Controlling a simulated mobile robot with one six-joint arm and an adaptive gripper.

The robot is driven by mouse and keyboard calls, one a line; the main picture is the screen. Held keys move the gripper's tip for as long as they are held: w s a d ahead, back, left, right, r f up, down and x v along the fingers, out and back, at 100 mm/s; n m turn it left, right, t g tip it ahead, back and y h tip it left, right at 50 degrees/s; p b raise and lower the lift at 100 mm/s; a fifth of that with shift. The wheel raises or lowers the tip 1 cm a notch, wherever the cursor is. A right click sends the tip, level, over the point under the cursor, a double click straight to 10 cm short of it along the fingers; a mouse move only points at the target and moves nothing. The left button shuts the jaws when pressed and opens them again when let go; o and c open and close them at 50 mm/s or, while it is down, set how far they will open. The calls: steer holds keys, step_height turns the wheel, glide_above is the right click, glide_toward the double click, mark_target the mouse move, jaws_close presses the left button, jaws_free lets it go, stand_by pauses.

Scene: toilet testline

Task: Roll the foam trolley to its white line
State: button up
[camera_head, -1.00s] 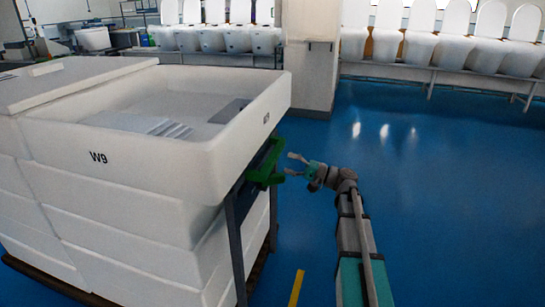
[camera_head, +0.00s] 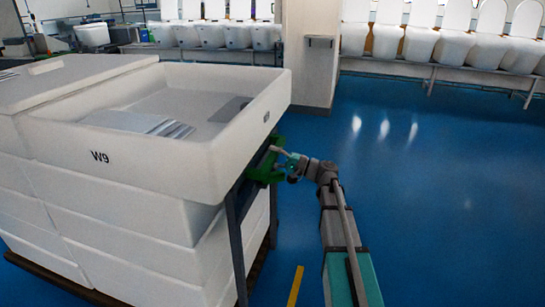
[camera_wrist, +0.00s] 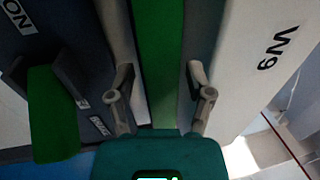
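The foam trolley carries stacked white foam boxes (camera_head: 120,215) marked W9 on a dark frame (camera_head: 238,245), with a green handle (camera_head: 265,168) at its right end. My gripper (camera_head: 284,160) is at this handle in the head view. In the wrist view my gripper (camera_wrist: 160,95) is open, with one finger on each side of the green bar (camera_wrist: 158,50). Narrow gaps seem to show between fingers and bar; contact is hard to tell. A second green part (camera_wrist: 52,115) shows at the left there. I see no white line on the floor.
A yellow floor strip (camera_head: 296,286) lies right of the trolley, near my arm. A pillar (camera_head: 308,60) stands behind it. Benches with white toilets (camera_head: 430,45) line the back. The blue floor (camera_head: 450,190) at the right is clear.

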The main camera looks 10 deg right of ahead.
jaws_close()
steer(key=shift+w, duration=0.1)
